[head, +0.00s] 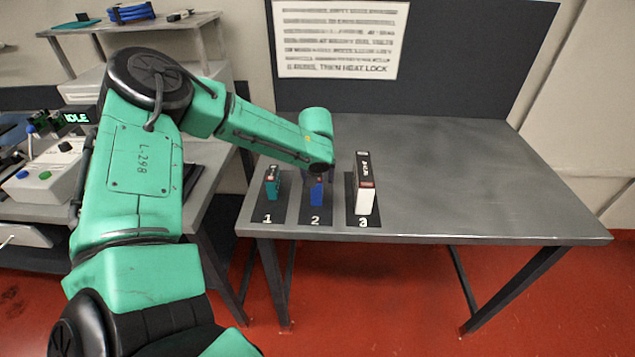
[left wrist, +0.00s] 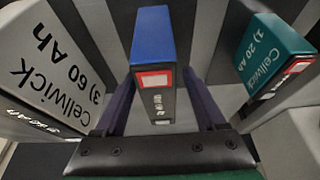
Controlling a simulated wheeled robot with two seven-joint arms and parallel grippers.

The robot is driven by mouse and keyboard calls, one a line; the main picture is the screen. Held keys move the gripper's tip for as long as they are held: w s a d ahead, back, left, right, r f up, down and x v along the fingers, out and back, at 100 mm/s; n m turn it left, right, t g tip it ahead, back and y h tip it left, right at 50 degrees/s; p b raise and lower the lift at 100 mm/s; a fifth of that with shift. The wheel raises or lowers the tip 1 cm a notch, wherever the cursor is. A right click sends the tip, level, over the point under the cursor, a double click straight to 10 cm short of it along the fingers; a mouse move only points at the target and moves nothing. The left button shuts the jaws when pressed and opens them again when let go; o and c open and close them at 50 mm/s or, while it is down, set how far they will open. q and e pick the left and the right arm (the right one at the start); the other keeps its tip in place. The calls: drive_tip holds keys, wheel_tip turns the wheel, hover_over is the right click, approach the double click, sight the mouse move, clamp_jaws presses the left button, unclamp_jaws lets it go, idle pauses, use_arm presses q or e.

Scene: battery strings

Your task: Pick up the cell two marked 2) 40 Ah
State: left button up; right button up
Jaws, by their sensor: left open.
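The blue cell (head: 317,193) stands on the dark pad marked 2 on the table. In the left wrist view the blue cell (left wrist: 153,45) shows a red-framed white label and a dark band whose print I cannot read. My left gripper (left wrist: 159,80) is open, with one dark finger on each side of the blue cell. The cell lies between the fingers, and I cannot tell whether either touches it. In the head view my wrist hides most of this gripper. My right gripper is not in view.
A teal cell (head: 271,184) marked 1) 20 Ah stands on pad 1. A larger white and black cell (head: 365,185) marked 3) 60 Ah stands on pad 3. Both flank the blue cell closely. The grey table (head: 480,190) is clear to the right. A sign board (head: 340,40) stands behind.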

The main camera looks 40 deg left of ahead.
use_arm(q)
drive_tip(key=shift+f, duration=0.2)
idle(0.4)
clamp_jaws()
drive_tip(key=shift+r, duration=0.1)
idle(1.1)
